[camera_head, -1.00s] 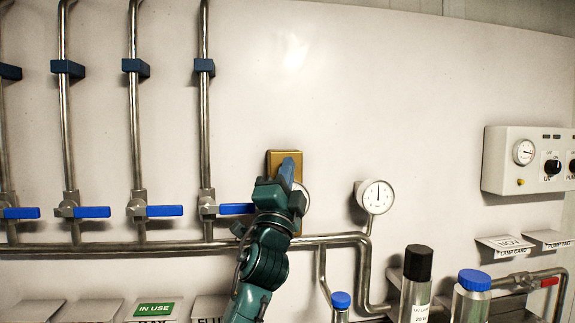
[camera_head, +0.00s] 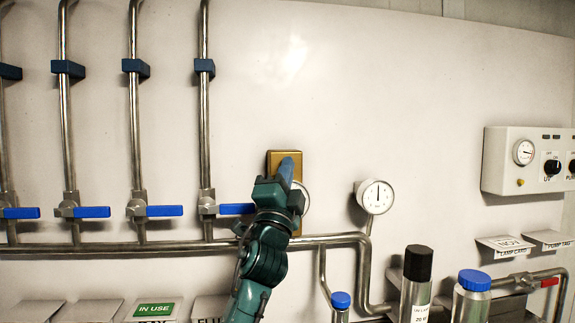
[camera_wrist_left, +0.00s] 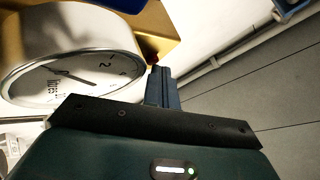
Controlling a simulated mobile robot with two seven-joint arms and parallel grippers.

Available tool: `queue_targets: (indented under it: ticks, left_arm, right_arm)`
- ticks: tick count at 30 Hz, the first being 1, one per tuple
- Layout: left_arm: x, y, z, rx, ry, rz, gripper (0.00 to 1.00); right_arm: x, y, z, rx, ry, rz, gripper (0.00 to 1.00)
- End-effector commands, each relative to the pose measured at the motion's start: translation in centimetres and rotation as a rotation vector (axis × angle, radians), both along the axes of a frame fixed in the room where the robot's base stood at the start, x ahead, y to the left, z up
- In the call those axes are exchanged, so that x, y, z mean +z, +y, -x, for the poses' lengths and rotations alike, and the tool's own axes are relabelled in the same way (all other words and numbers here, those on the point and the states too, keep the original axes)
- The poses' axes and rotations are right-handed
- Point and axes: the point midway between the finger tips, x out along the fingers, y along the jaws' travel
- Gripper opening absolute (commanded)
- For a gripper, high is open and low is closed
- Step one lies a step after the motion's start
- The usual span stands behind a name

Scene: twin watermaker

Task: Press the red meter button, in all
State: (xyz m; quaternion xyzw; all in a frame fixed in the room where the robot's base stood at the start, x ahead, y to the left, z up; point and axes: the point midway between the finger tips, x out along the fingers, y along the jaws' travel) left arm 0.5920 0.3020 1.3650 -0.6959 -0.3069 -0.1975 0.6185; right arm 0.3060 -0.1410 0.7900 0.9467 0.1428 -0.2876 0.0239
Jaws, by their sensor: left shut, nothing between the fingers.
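The meter is a yellow-brown box (camera_head: 276,160) on the white wall panel, with a round white dial (camera_wrist_left: 70,78) at its front in the left wrist view. My left gripper (camera_head: 288,168) is shut and empty in front of the meter, covering much of it in the head view. In the left wrist view its blue-grey fingertips (camera_wrist_left: 157,75) point toward the yellow housing beside the dial. A small dark-red patch (camera_wrist_left: 149,46) shows just beyond the fingertips, perhaps the button. Whether the fingers touch it, I cannot tell. My right gripper is out of view.
Steel pipes with blue-handled valves (camera_head: 165,211) run left of the meter. A pressure gauge (camera_head: 376,196) is right of it, above a horizontal pipe (camera_head: 335,239). Bottles with black and blue caps (camera_head: 474,280) stand lower right. A control box (camera_head: 510,175) hangs far right.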

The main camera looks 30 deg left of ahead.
Motion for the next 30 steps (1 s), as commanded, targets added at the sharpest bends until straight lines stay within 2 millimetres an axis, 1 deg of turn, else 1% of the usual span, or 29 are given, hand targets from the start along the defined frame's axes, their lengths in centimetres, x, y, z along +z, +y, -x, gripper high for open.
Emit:
queue_targets:
  ticks: [5, 13, 23, 30]
  left_arm:
    - [0.0, -0.2, 0.3, 0.001, 0.001, 0.001, 0.00]
    - [-0.1, -1.0, 1.4, 0.000, 0.001, 0.002, 0.00]
    - [-0.1, -1.1, 1.5, 0.001, 0.001, 0.001, 0.00]
    - [0.0, -2.4, 3.2, -0.001, 0.001, 0.001, 0.00]
  right_arm:
    - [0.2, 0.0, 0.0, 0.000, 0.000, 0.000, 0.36]
    - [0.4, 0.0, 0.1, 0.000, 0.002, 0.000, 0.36]
    - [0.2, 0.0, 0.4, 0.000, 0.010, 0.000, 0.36]
    - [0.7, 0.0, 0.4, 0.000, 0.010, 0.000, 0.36]
